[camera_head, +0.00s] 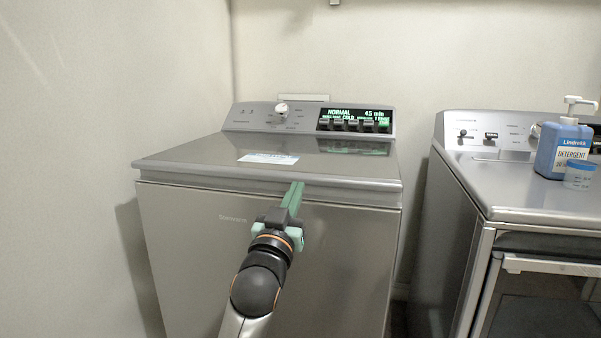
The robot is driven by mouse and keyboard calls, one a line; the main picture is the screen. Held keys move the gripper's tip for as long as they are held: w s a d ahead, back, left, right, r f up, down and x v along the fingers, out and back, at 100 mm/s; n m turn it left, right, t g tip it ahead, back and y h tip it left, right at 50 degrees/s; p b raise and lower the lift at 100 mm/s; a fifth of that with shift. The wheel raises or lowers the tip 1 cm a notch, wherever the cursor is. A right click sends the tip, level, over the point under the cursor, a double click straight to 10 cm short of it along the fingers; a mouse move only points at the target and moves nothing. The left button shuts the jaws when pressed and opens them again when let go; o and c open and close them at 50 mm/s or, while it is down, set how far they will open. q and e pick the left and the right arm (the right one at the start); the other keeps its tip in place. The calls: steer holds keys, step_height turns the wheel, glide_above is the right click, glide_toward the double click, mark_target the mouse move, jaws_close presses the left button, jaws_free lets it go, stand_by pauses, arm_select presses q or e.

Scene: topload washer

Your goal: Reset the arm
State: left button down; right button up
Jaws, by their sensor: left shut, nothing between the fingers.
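The grey topload washer (190,220) stands in the middle with its lid (200,155) down. Its control panel has a round white knob (282,109) and a lit display (355,118) reading NORMAL, COLD and 45 min. My left gripper (294,188) reaches from below in front of the washer. Its green fingers are shut with nothing between them and overlap the lid's front edge in the picture. I cannot tell whether they touch it. My right gripper is not in view.
A second grey machine (455,225) stands to the right, with a gap between. A blue detergent bottle (560,148) with a white pump and a small blue jar (579,175) stand on it. A wall (110,100) is close on the left.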

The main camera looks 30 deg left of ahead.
arm_select(q)
steer(key=shift+s+d+f, duration=0.25)
steer(key=shift+s+f, duration=0.6)
steer(key=shift+s, duration=0.25)
